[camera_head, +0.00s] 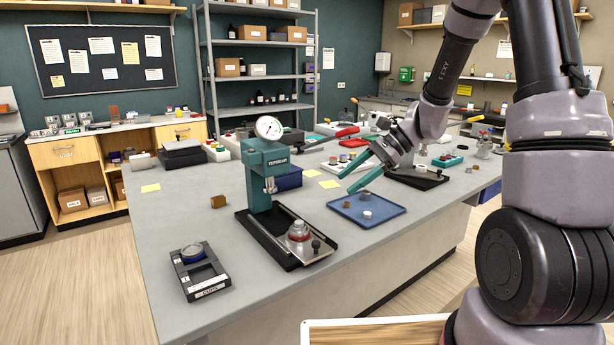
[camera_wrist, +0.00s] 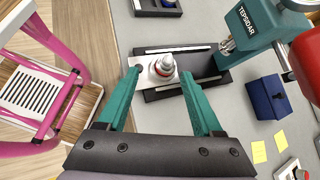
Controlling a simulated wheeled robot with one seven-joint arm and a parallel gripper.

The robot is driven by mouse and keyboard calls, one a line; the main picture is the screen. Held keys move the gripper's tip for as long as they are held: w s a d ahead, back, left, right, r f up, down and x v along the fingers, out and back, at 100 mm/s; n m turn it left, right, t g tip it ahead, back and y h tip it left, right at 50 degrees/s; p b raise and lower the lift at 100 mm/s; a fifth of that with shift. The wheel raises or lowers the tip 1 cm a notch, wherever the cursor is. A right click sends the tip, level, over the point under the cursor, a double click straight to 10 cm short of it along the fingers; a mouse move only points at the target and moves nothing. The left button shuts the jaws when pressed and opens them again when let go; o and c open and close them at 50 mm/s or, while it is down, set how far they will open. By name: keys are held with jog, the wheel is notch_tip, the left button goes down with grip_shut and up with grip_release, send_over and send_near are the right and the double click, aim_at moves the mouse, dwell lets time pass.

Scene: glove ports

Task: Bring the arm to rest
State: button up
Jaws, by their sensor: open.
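My gripper (camera_head: 346,184) has two teal fingers, spread apart with nothing between them, in the air above the blue tray (camera_head: 385,222) on the bench. In the wrist view my gripper (camera_wrist: 160,73) points toward the press's black base, with a round metal piece with a red band (camera_wrist: 165,66) showing between the fingertips, beyond them. The same round piece (camera_head: 299,231) sits on the plate of the teal press (camera_head: 262,180) in the head view. My arm reaches in from the right. Contact between the fingers and anything is not visible.
The grey bench (camera_head: 175,225) holds a black cup stand (camera_head: 203,272) at the front left and small white pieces (camera_head: 367,214) on the tray. A dial gauge (camera_head: 269,128) tops the press. A pink-framed cart (camera_wrist: 55,90) shows in the wrist view. The bench's left front is mostly clear.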

jog(key=s+d+r+n+t+h, duration=0.4)
jog(key=s+r, duration=0.4)
jog(key=r, duration=0.2)
jog(key=s+d+r+n+t+h, duration=0.3)
jog(key=s+d+r+n+h, duration=0.1)
jog(key=s+d+r, duration=0.3)
notch_tip(320, 180, up, 3)
jog(key=shift+s+d+f+n+t, duration=0.15)
jog(key=shift+s+d+n+t, duration=0.25)
jog(key=shift+s+n, duration=0.45)
